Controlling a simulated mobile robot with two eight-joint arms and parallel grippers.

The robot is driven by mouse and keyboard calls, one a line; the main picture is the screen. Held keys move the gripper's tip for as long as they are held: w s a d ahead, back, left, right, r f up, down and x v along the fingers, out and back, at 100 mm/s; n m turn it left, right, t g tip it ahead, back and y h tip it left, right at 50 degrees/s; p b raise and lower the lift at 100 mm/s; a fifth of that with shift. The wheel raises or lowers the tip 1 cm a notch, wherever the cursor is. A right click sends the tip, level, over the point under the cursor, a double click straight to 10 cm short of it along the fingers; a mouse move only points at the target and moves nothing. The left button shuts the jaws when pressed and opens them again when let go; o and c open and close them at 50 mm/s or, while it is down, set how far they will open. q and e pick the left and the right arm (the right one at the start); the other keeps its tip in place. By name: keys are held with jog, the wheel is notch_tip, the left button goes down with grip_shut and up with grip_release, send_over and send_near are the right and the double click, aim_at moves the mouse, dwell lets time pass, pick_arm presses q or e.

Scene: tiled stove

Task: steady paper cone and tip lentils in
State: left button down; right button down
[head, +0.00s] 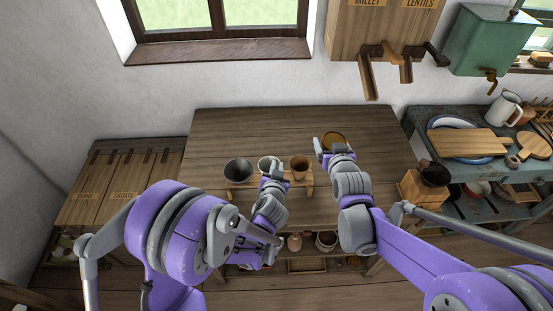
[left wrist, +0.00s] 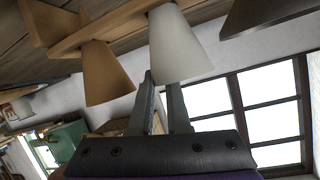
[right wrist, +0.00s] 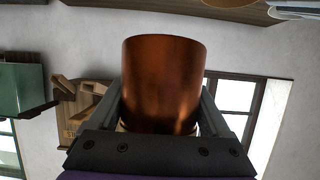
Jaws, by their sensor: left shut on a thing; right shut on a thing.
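A white paper cone (head: 267,162) stands point-down in the middle of a small wooden rack (head: 307,184). My left gripper (head: 270,176) is shut on this cone, which shows large in the left wrist view (left wrist: 181,45). My right gripper (head: 334,151) is shut on a copper cup (right wrist: 163,80), upright to the right of the rack. The cup's round mouth shows in the head view (head: 334,138); I cannot tell clearly what lies in it. The cup is apart from the white cone.
The wooden table (head: 220,128) is clear behind. A wooden dispenser (head: 370,30) hangs on the wall.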

jog(key=w+a+r+n+g+y, duration=0.1)
jog(key=a+r+n+g+y, duration=0.2)
jog(key=a, duration=0.5)
jog(key=w+a+n+g+y, duration=0.2)
jog(key=a+n+y, duration=0.1)
jog(key=a+n, duration=0.4)
jog(key=shift+s+d+f+g+h, duration=0.15)
jog(key=shift+f+g+h, duration=0.25)
jog(key=shift+f, duration=0.7)
jog(key=shift+s+d+f+g+h, duration=0.1)
jog(key=shift+s+f+g+h, duration=0.15)
jog(key=shift+f+h, duration=0.55)
jog(key=shift+s+d+f+g+h, duration=0.1)
jog(key=shift+f+g+h, duration=0.2)
jog(key=shift+f, duration=1.05)
jog(key=shift+s+d+f+g+h, duration=0.1)
jog(key=shift+d+g+h, duration=0.2)
jog(key=shift+h, duration=0.5)
